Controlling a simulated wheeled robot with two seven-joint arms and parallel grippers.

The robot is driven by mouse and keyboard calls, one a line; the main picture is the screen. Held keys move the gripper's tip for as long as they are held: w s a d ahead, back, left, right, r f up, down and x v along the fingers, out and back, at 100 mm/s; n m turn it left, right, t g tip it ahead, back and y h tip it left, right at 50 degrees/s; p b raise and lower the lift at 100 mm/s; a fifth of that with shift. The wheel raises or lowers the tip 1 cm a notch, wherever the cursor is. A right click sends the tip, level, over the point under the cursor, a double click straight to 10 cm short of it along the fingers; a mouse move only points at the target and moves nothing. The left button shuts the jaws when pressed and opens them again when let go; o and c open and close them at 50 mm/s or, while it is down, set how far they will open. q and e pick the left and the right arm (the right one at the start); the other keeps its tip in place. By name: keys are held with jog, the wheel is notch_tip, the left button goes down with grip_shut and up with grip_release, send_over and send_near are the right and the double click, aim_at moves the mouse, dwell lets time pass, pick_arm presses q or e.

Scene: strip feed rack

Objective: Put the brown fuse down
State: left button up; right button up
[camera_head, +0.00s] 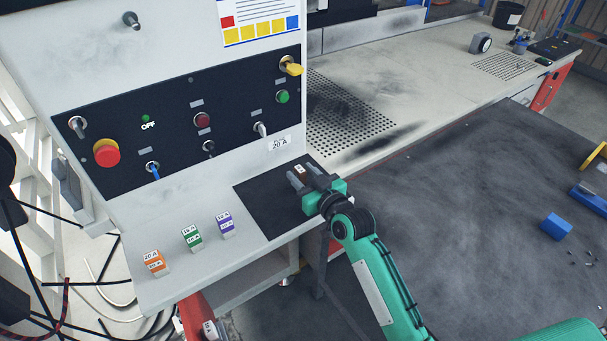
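The brown fuse (300,169), a small block with a pale label, shows between the fingertips of my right gripper (303,175). The fingers sit on either side of it, close against it. The fuse is over the black mat (262,206) on the panel's shelf. Whether its underside touches the mat cannot be told, and its lower part is partly hidden by the fingers. My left gripper is not in view.
Orange (154,264), green (191,239) and purple (225,224) fuses stand in a row on the shelf, left of the mat. The control panel (180,125) with switches rises behind. A dark table (470,200) with a blue block (556,226) lies right.

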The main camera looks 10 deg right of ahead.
jog(key=shift+r, duration=0.2)
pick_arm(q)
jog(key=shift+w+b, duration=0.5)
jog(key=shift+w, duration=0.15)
pick_arm(e)
jog(key=v, duration=1.2)
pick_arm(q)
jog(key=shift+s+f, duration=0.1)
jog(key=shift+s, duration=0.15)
pick_arm(e)
jog(key=shift+r, duration=0.1)
